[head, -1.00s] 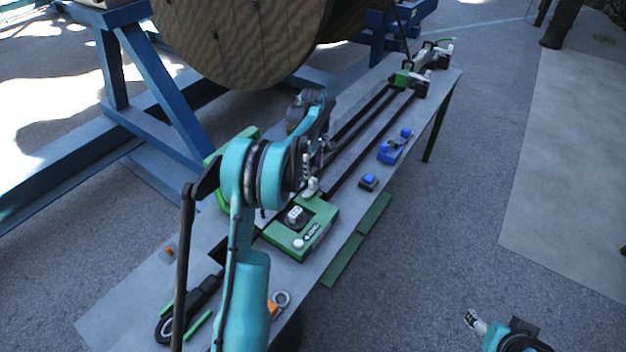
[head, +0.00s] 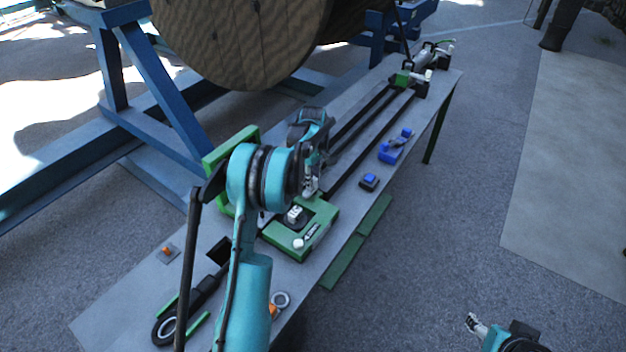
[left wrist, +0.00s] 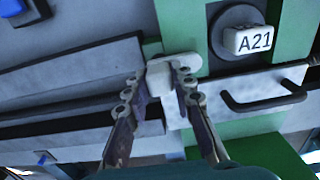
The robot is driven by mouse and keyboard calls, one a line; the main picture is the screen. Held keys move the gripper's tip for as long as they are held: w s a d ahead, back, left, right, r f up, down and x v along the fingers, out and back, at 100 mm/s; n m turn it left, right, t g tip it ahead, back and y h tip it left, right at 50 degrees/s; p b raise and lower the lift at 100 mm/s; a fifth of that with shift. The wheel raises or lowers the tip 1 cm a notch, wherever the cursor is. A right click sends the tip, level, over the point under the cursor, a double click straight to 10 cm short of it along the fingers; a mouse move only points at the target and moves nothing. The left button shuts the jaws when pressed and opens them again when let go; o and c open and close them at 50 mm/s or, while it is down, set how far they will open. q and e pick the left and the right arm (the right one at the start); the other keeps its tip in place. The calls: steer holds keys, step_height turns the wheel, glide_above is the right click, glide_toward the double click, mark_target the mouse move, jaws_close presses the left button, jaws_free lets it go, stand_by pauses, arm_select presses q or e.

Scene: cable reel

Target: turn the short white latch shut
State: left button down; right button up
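The short white latch (left wrist: 160,78) sits at the edge of the green frame (left wrist: 205,30), beside a knob marked A21 (left wrist: 248,40), in the left wrist view. My left gripper (left wrist: 160,72) has one finger on each side of the latch, very close to it; whether both fingers press on it I cannot tell. In the head view the left gripper (head: 311,190) is low over the far corner of the green frame (head: 322,232), and the arm partly hides that spot. My right gripper (head: 473,324) is at the bottom right, away from the table, its finger gap unclear.
A black handle (left wrist: 262,100) lies right of the latch. The grey table (head: 130,300) also holds a blue clamp (head: 392,150), a small blue button block (head: 369,181) and an orange button (head: 167,251). A wooden reel (head: 240,40) stands behind.

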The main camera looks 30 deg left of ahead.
arm_select(q)
steer(key=shift+m, duration=0.3)
steer(key=m, duration=0.3)
steer(key=shift+m+p, duration=0.3)
steer(key=shift+p, duration=0.05)
steer(key=m, duration=0.4)
steer(key=shift+m, duration=0.3)
steer(key=m+p, duration=0.1)
steer(key=m, duration=0.8)
steer(key=shift+m, duration=0.3)
steer(key=c, duration=1.3)
jaws_free()
